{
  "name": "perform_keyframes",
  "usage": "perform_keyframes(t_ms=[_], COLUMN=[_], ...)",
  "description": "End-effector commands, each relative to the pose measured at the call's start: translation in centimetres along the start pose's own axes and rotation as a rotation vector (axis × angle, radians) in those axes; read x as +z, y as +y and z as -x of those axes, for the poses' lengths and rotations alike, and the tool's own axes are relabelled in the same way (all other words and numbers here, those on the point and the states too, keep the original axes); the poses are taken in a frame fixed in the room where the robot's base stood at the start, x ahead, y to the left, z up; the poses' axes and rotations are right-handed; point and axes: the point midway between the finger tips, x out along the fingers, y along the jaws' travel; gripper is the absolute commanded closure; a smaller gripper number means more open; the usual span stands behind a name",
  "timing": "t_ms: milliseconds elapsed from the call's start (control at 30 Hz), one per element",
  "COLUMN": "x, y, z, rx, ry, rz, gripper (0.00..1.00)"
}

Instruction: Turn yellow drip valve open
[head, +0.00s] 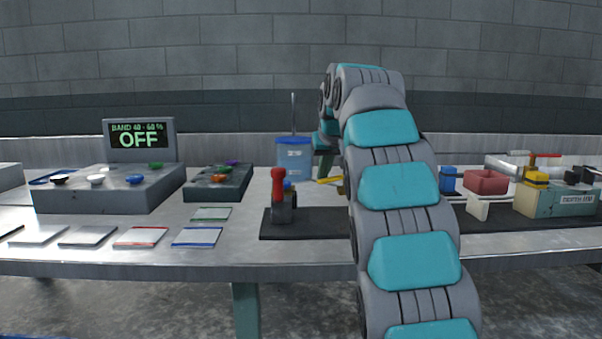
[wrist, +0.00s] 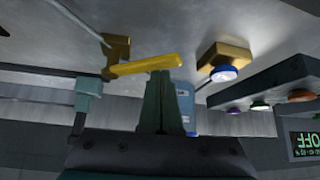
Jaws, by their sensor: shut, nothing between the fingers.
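The yellow drip valve lever (wrist: 145,66) runs sideways from a brass valve body (wrist: 117,52) in the upper left of the wrist view. In the head view a yellow bar (head: 329,180), seemingly the same lever, lies right of the blue container, partly hidden by my arm. My gripper (wrist: 160,76) is shut and empty. Its fingertips are at the lever's right half in the wrist view; I cannot tell whether they touch it. In the head view my gripper is mostly hidden behind my arm.
The blue container (head: 294,158) stands beside the lever. A second brass fitting with a blue-and-white knob (wrist: 224,72) is to the right. A red-handled device (head: 280,198) stands on a dark mat. The display (head: 140,140) reads OFF. A red bin (head: 486,181) stands right of my arm.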

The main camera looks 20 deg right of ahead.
Motion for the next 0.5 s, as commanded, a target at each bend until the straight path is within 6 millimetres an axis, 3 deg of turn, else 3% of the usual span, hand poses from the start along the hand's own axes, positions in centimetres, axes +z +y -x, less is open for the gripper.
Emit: perform_keyframes(t_ms=[233, 500], x=[1.1, 2.2], y=[1.3, 2.4], z=[0.9, 1.7], rx=[0.005, -0.08], ry=[0.002, 0.0], rz=[-0.008, 0.098], gripper=[1.0, 1.0])
